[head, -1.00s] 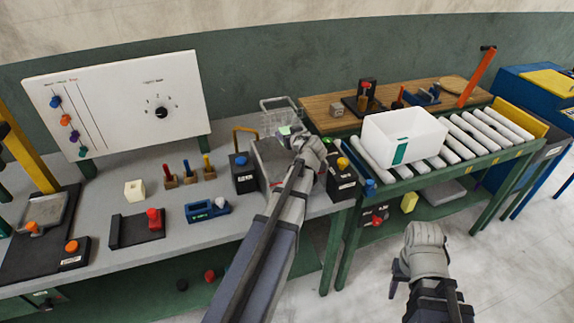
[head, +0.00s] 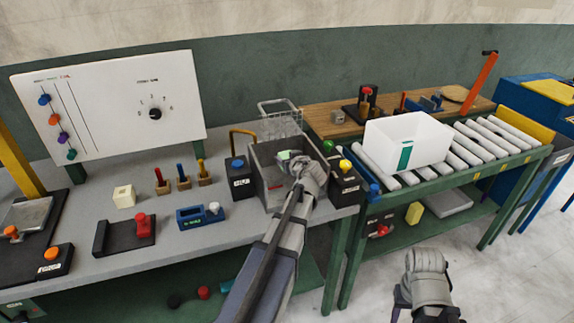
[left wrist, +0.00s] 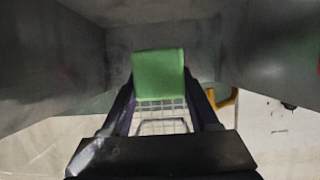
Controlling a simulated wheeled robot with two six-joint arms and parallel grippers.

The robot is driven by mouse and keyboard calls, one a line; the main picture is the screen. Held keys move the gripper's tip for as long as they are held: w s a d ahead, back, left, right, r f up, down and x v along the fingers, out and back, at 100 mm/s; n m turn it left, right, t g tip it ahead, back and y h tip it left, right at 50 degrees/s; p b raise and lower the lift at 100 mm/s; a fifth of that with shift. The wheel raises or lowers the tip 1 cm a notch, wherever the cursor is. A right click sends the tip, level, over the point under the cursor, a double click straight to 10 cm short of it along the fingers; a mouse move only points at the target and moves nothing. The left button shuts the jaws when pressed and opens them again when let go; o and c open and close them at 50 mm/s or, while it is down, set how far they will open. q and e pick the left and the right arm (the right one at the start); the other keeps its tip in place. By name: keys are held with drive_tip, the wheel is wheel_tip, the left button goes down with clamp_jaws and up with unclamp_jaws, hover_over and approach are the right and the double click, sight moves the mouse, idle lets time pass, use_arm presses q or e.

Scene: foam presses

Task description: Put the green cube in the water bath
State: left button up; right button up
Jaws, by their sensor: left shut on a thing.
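The green cube (left wrist: 158,75) is between the fingers of my left gripper (left wrist: 160,100) in the left wrist view. It also shows as a small pale green patch (head: 283,155) in the head view, partly hidden by the gripper. My left gripper (head: 292,160) is shut on the cube over the grey open-topped tank (head: 258,172), which looks like the water bath. Grey walls fill much of the left wrist view around the cube. I cannot tell whether the cube touches the bottom. My right gripper (head: 402,298) hangs low at the right, its fingers mostly hidden.
A wire basket (head: 279,112) stands just behind the tank. A black box with a blue button (head: 240,180) is on its left, and one with green and yellow buttons (head: 347,185) on its right. A white bin (head: 408,142) sits on the roller conveyor.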

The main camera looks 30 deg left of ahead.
use_arm(q)
drive_tip(key=shift+f, duration=0.3)
drive_tip(key=shift+s+d+f+b, duration=0.1)
drive_tip(key=shift+s+f+b, duration=0.05)
drive_tip(key=shift+b, duration=0.3)
drive_tip(key=shift+f, duration=0.1)
